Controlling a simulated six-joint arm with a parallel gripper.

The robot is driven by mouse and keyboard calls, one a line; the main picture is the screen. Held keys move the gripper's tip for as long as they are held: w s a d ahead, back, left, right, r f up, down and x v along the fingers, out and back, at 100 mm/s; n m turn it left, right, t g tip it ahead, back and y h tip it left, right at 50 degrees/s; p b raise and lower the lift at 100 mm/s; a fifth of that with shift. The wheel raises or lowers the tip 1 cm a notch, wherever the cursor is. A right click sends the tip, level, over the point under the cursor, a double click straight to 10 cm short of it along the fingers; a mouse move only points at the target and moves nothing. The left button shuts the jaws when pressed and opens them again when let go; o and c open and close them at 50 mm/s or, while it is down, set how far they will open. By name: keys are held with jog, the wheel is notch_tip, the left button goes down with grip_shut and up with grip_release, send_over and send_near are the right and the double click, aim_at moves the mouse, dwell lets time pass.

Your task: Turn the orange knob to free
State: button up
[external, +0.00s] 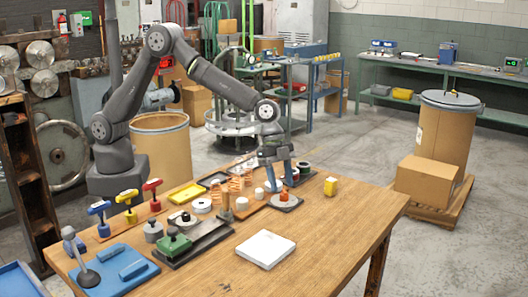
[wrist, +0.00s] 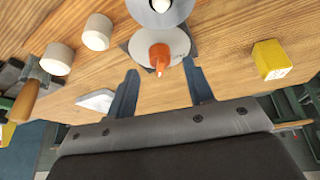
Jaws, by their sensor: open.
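The orange knob (external: 284,195) stands on a round light dial on a dark square base (external: 293,205) near the far right part of the bench. In the wrist view the orange knob (wrist: 159,56) shows at the upper middle, its pointed end toward the bottom of the picture. My gripper (external: 284,183) is right over the knob in the external view. In the wrist view my gripper (wrist: 161,78) is open, with one blue-grey finger on each side and a clear gap to the knob. I cannot tell whether the fingertips are level with it. Dial markings are too small to read.
A yellow block (external: 330,186) sits right of the dial. Two pale cylinders (wrist: 97,32) stand to its left in the wrist view. A white slab (external: 265,249) lies toward the bench front. A wooden-handled tool (external: 226,206) and several coils stand left.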

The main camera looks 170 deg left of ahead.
aim_at(283, 192)
jog(key=shift+x, duration=1.5)
jog(key=shift+c, duration=0.5)
jog(key=c, duration=0.9)
jog(key=shift+n, duration=0.3)
jog(key=n+g+y, duration=0.1)
jog(key=n, duration=0.2)
jog(key=n+y, duration=0.1)
jog(key=n, duration=0.2)
jog(key=shift+w+d+g, duration=0.2)
jog(key=shift+g, duration=0.2)
jog(key=n+g, duration=0.1)
jog(key=n, duration=0.2)
jog(key=n+g, duration=0.1)
jog(key=n, duration=0.2)
jog(key=shift+w+d+y, duration=0.1)
jog(key=shift+w+y, duration=0.05)
jog(key=shift+y, duration=0.25)
